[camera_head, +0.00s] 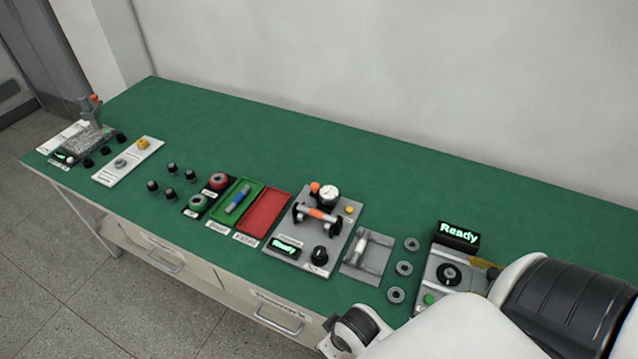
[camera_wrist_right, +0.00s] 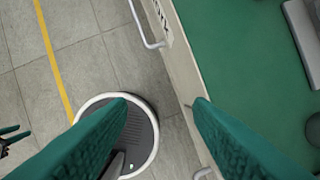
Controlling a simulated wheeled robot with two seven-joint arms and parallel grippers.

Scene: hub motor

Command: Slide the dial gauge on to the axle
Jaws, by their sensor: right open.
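A white-faced dial gauge (camera_head: 329,194) stands at the back of a grey fixture plate near the middle of the bench. In front of it an axle (camera_head: 318,214) with an orange middle band lies across dark supports on the same plate. My right gripper (camera_wrist_right: 162,104) is open and empty, its two green fingers wide apart in the right wrist view. It hangs over the bench's front edge and the floor, away from the gauge and axle. My right arm enters the head view at lower right; its fingers do not show there. My left gripper cannot be made out.
The green bench top (camera_head: 400,160) is clear at the back. Right of the fixture are a grey block (camera_head: 368,252), several grey rings (camera_head: 404,268) and a "Ready" display (camera_head: 459,235). A red tray (camera_head: 264,212) and a green tray (camera_head: 229,207) lie to the left.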

